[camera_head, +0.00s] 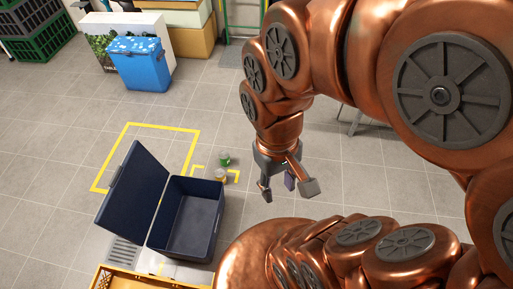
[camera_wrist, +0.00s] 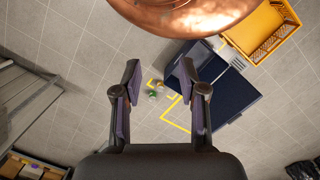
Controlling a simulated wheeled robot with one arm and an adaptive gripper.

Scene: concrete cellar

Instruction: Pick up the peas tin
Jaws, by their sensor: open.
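A green tin (camera_head: 224,159) stands on the tiled floor near a small yellow corner marking. It looks like the peas tin, but its label is too small to read. A yellowish tin (camera_head: 220,176) stands close in front of it. In the wrist view the green tin (camera_wrist: 152,95) is small and far below, between my fingers. My gripper (camera_head: 288,190) is open and empty, in the air, and appears to the right of the tins in the head view. Its two fingers also show spread apart in the wrist view (camera_wrist: 159,66).
A dark blue crate (camera_head: 215,185) with its lid open stands just left of the tins. A yellow crate (camera_head: 120,281) is in front of it. A blue bin (camera_head: 140,65) stands at the back left. The floor right of the tins is clear.

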